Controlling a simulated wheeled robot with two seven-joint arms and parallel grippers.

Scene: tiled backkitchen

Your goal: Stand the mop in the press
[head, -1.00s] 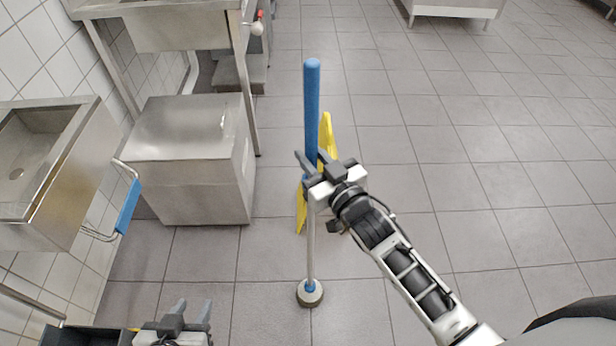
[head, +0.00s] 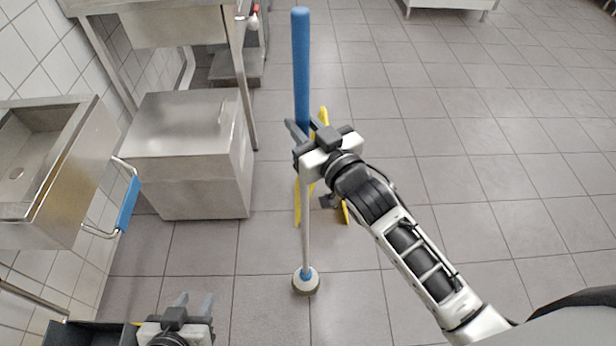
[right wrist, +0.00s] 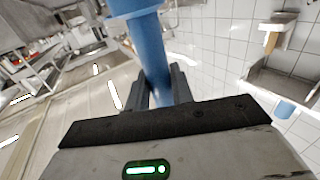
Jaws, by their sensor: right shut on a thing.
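The mop has a blue upper handle (head: 301,70), a thin grey pole and a round pale head (head: 306,281) with a dark underside. It stands nearly upright in the middle of the head view. My right gripper (head: 305,132) is shut around the lower part of the blue handle, which also shows between its fingers in the right wrist view (right wrist: 155,65). The head seems raised off the floor, but the gap is hard to judge. My left gripper (head: 194,302) is open and empty at bottom left. A dark box (head: 85,335), partly cut off beside it, may be the press.
A yellow floor sign (head: 298,205) stands just behind the mop. A steel cabinet (head: 190,160) and a steel basin (head: 60,190) with a blue-gripped wire handle (head: 128,203) line the left wall.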

